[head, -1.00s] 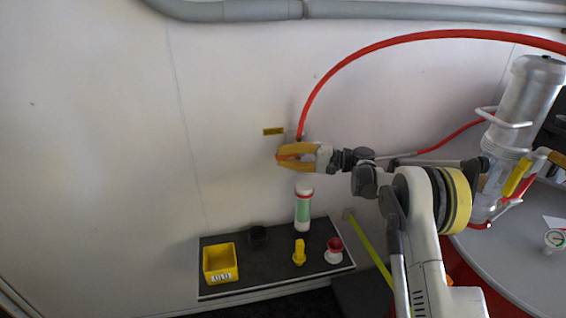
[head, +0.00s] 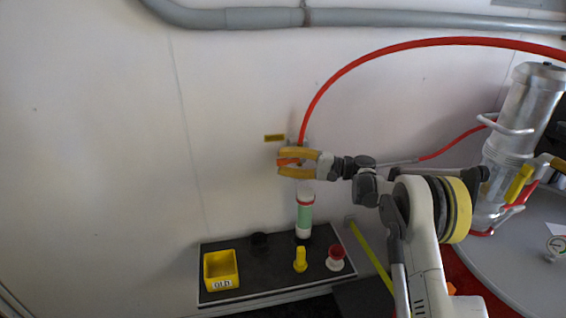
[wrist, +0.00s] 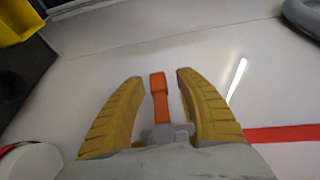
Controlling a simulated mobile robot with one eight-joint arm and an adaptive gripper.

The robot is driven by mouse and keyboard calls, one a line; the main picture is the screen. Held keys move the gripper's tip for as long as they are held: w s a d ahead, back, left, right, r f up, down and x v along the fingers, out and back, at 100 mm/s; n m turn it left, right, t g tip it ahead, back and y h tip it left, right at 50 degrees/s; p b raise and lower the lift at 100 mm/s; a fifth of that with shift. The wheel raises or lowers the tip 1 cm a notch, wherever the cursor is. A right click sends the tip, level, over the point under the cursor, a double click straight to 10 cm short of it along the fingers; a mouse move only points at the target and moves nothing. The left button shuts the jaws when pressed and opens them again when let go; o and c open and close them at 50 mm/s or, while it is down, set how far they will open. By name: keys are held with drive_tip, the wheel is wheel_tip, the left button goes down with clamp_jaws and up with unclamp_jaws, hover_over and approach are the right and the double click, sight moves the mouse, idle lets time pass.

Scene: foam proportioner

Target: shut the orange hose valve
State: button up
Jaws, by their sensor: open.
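The orange hose valve handle (wrist: 159,97) stands between my two yellow fingers in the wrist view, with a gap on each side. Its grey valve body (wrist: 163,133) sits at the base of the handle, near my palm. In the head view the orange handle (head: 288,161) shows as a small patch between the fingers. My gripper (head: 281,161) is open around the handle by the white wall; it also fills the lower middle of the wrist view (wrist: 160,78). The red hose (head: 335,82) rises from behind my gripper. The rest of the valve is mostly hidden in the head view.
Below is a black shelf (head: 262,277) with a yellow bin (head: 221,271), a green-and-white cylinder (head: 304,213), a yellow part (head: 300,260) and a red-and-white knob (head: 335,257). A metal cylinder (head: 513,130) stands right. The wall to the left is clear.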

drive_tip(key=s+d, duration=0.1)
drive_tip(key=d, duration=1.1)
drive_tip(key=shift+s, duration=0.2)
drive_tip(key=s+r+m+t+h, duration=0.1)
drive_tip(key=s+r+h, duration=0.4)
drive_tip(key=s, duration=0.3)
drive_tip(key=s+r+t+h, duration=0.1)
drive_tip(key=s+r+h, duration=0.3)
drive_tip(key=s, duration=0.4)
drive_tip(key=s+d+f+t+h, duration=0.1)
drive_tip(key=s+d+f+h, duration=0.1)
drive_tip(key=s, duration=0.6)
drive_tip(key=s+d+f+n+t+h, duration=0.1)
drive_tip(key=s+d+h, duration=0.3)
drive_tip(key=s, duration=0.5)
drive_tip(key=s+d+f+n+t+h, duration=0.1)
drive_tip(key=s+d+f+h, duration=0.2)
drive_tip(key=s+d, duration=0.2)
drive_tip(key=s, duration=0.3)
drive_tip(key=shift+s+d+f, duration=0.15)
drive_tip(key=shift+d+f, duration=0.1)
drive_tip(key=shift+d, duration=0.1)
